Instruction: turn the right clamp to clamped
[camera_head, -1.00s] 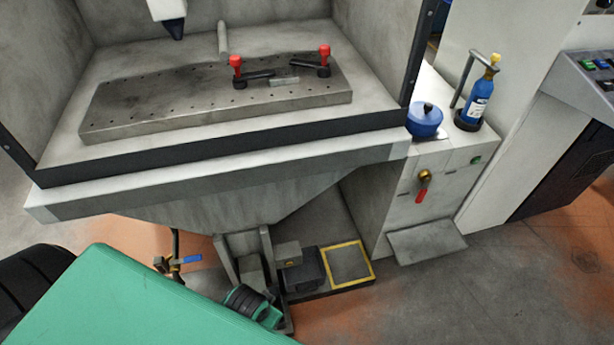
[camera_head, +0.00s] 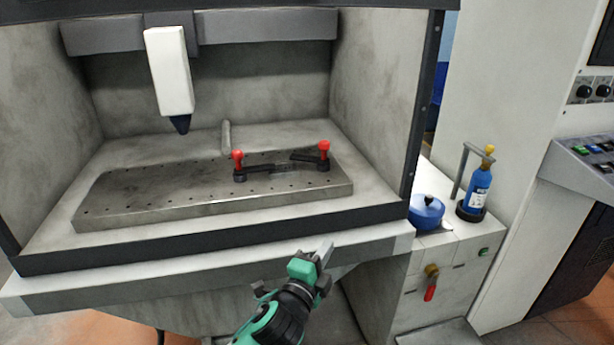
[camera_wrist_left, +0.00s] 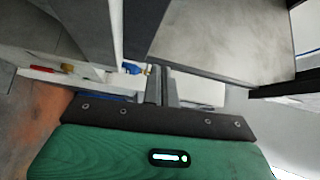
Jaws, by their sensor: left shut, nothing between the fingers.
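The right clamp (camera_head: 323,157) has a red knob and a dark arm that points left, on the right part of the perforated metal plate (camera_head: 150,197). The left clamp (camera_head: 239,167) has the same red knob, and its dark arm points right. A thin flat piece lies between the two arms, hard to make out. My left gripper (camera_head: 326,252) is shut and empty, in front of the cabinet's front ledge, below and apart from the right clamp. In the left wrist view its fingers (camera_wrist_left: 162,88) show close together. My right gripper is in neither view.
The cabinet has side walls and a dark front lip (camera_head: 210,240). A white machine head (camera_head: 169,72) hangs over the plate's left part. A blue pot (camera_head: 426,212) and a blue bottle (camera_head: 478,190) stand on the side cabinet at right. The space above the plate's right part is clear.

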